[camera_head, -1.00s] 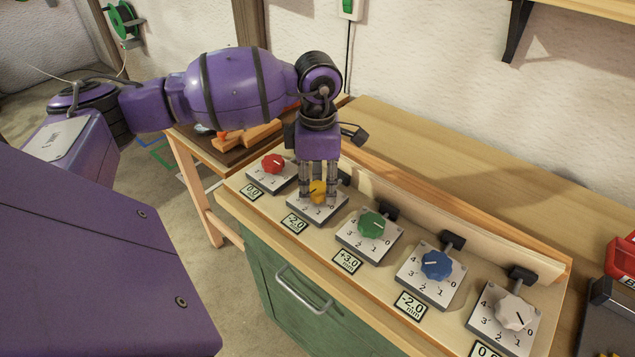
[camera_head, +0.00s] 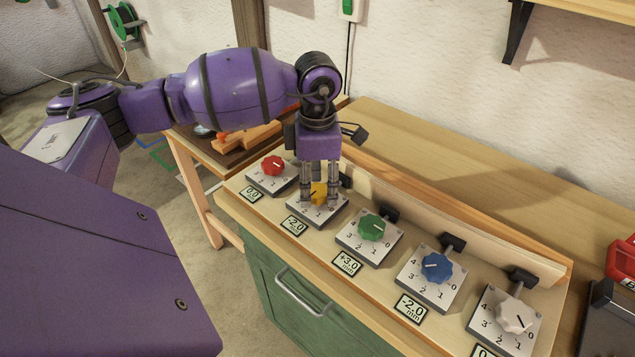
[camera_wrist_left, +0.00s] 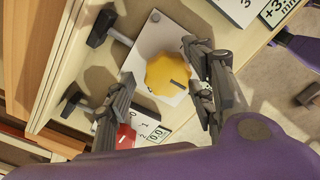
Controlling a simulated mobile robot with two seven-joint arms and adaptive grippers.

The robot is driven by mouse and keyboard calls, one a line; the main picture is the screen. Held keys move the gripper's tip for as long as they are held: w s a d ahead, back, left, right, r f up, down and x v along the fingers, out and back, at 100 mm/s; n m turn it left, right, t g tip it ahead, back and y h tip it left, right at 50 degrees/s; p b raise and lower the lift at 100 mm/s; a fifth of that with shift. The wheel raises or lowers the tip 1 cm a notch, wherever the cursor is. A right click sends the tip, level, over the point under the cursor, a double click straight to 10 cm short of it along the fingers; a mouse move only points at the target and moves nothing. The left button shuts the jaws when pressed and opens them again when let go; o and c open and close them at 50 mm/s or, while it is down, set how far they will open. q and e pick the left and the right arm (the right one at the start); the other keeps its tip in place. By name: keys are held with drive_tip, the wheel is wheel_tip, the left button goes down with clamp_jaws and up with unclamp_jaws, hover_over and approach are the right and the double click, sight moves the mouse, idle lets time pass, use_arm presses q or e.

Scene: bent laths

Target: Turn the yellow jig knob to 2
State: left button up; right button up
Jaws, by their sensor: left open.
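The yellow jig knob (camera_head: 319,192) sits on its pale dial plate (camera_head: 318,213), second from the left in the row, with a -2.0 label (camera_head: 294,226) in front. My left gripper (camera_head: 320,198) points down over it, a finger on either side. In the left wrist view the yellow knob (camera_wrist_left: 167,74) shows its dark pointer line, and the open fingers (camera_wrist_left: 165,100) stand around its near part. I cannot tell whether they touch it. The fingers hide part of the knob and dial numbers in the head view. My right gripper is not in view.
A red knob (camera_head: 273,166) stands to the left; green (camera_head: 371,227), blue (camera_head: 437,267) and white (camera_head: 514,315) knobs stand to the right. Dark clamp-like blocks (camera_head: 453,241) stand behind the dials. The bench top (camera_head: 430,160) behind is mostly clear.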

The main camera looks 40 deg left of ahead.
sight(317, 187)
use_arm(q)
wheel_tip(317, 187, up, 12)
idle(0.6)
idle(0.4)
